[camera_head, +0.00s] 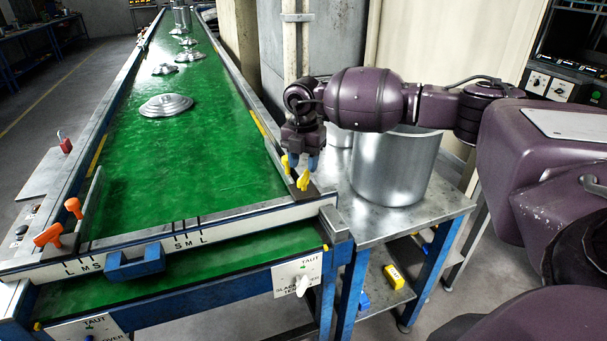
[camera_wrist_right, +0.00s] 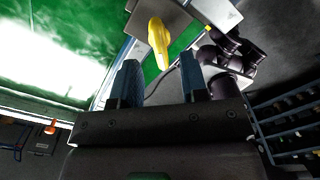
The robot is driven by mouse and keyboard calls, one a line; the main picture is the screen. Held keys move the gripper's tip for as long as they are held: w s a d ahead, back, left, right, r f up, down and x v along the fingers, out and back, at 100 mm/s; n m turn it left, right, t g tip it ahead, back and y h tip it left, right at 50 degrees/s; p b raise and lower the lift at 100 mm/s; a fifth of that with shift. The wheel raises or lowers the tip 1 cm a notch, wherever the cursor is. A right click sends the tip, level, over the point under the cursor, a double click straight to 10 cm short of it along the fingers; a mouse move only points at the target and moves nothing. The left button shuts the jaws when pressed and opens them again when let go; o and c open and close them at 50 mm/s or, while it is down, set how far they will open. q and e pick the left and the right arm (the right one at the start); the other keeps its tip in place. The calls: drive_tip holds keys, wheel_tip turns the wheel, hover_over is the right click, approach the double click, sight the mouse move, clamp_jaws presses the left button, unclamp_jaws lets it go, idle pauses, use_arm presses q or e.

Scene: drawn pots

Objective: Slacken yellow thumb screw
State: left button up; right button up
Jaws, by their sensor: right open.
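The yellow thumb screw (camera_head: 304,181) is at the right guide rail of the green conveyor, near its front corner. A second yellow patch shows just left of it, and I cannot tell if it is the same part. In the right wrist view the yellow thumb screw (camera_wrist_right: 158,42) shows ahead of the fingertips, between their lines. My right gripper (camera_head: 302,164) points down close above the screw. Its blue fingers (camera_wrist_right: 158,62) are apart and nothing is held between them. Whether a finger touches the screw is unclear. My left gripper is not in view.
A large metal pot (camera_head: 392,170) stands on the steel side table (camera_head: 385,228) right of the gripper. Orange knobs (camera_head: 48,235) are at the conveyor's left front. Metal lids (camera_head: 166,105) lie along the green belt (camera_head: 180,170). The belt's front part is clear.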

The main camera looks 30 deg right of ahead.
sight(303, 174)
drive_tip(key=shift+f, duration=2.05)
clamp_jaws()
